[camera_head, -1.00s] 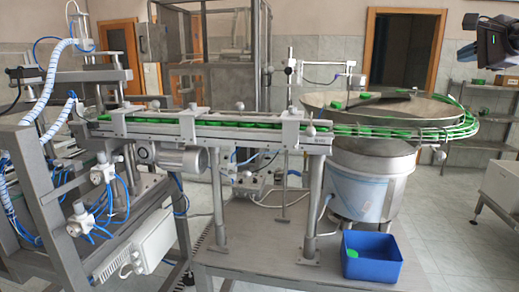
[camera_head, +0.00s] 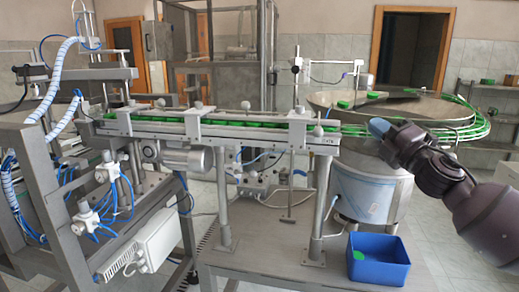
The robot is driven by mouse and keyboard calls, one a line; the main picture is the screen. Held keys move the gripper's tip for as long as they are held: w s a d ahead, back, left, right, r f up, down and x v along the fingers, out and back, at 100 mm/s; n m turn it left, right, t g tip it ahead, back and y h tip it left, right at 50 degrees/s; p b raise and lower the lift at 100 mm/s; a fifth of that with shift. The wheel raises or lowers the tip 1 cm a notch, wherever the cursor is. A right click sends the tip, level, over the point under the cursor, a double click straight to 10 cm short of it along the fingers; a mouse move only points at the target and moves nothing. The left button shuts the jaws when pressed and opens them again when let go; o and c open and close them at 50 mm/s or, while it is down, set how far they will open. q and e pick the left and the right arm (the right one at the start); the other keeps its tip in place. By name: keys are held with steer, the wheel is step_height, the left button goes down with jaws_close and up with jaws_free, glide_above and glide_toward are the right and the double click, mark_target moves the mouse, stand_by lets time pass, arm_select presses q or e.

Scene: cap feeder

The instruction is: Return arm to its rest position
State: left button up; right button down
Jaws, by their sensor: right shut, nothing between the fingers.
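My right gripper (camera_head: 378,127) shows at the right, its arm coming in from the right edge. It is shut and holds nothing. It is in front of the round feeder bowl (camera_head: 345,110) and hides part of the bowl's lower rim and green track. My left gripper is not in view.
A conveyor (camera_head: 250,135) with green caps runs across the middle to the bowl. A blue bin (camera_head: 380,270) with a green cap (camera_head: 358,256) in it stands on the grey table (camera_head: 270,262), below my right gripper. A metal frame with blue hoses stands at the left.

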steer(key=s+f+m+g+h, duration=0.1)
steer(key=s+f+m+h, duration=0.25)
steer(key=f+m, duration=0.45)
steer(key=s+f+m+h, duration=0.2)
steer(key=s+f+m, duration=0.2)
steer(key=f, duration=0.8)
steer(key=s+f+m+g+h, duration=0.1)
steer(key=s+f+m+h, duration=0.15)
steer(key=f+m, duration=0.55)
steer(key=s+f+m+g+h, duration=0.3)
steer(key=s+f+m+g, duration=0.2)
steer(key=s+f, duration=1.9)
steer(key=shift+s+m+g, duration=0.4)
steer(key=shift+s+m, duration=0.1)
steer(key=shift+s, duration=0.7)
